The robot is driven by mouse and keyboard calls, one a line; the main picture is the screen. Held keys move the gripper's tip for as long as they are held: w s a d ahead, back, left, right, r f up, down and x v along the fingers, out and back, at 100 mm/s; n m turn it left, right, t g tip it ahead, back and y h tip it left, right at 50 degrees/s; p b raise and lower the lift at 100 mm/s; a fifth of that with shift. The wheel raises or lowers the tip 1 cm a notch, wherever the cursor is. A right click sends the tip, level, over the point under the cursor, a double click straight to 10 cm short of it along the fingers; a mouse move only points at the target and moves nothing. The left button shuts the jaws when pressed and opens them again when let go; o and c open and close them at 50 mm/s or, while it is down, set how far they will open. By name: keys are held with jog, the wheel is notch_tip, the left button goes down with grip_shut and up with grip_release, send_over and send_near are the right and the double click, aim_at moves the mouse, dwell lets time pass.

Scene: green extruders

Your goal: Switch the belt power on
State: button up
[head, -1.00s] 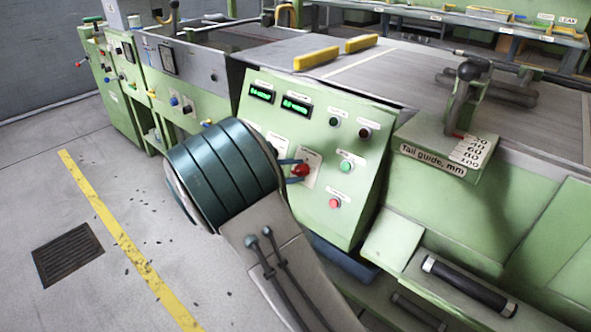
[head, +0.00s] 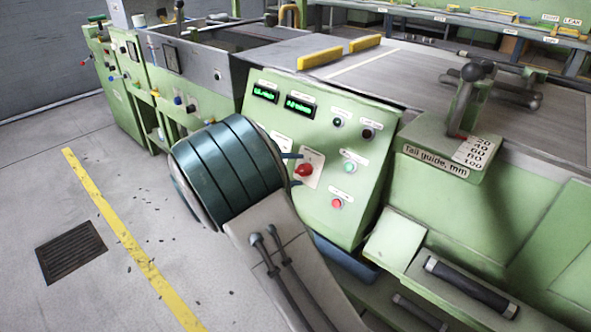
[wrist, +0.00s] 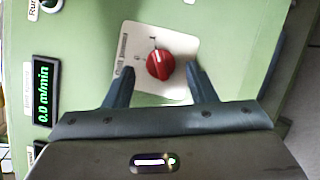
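The belt power switch is a red rotary knob (wrist: 159,64) on a white plate (wrist: 180,40) on the sloped green control panel. A pale mark on the knob points up in the wrist view, toward a stroke-like mark on the plate; a rounder mark sits at left. The plate's small text is blurred. In the head view the red knob (head: 304,169) shows just right of my fingers. My gripper (wrist: 160,67) is open, one finger on each side of the knob, with visible gaps. It also shows in the head view (head: 293,170), mostly hidden by my wrist.
Green digital displays (head: 281,98) are above the knob. A tail guide lever (head: 464,98) stands farther right. Open floor lies at left.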

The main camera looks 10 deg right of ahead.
jog(key=shift+d, duration=0.25)
jog(key=p+v, duration=0.3)
jog(key=v, duration=1)
jog(key=shift+a+p, duration=0.3)
jog(key=shift+a, duration=0.1)
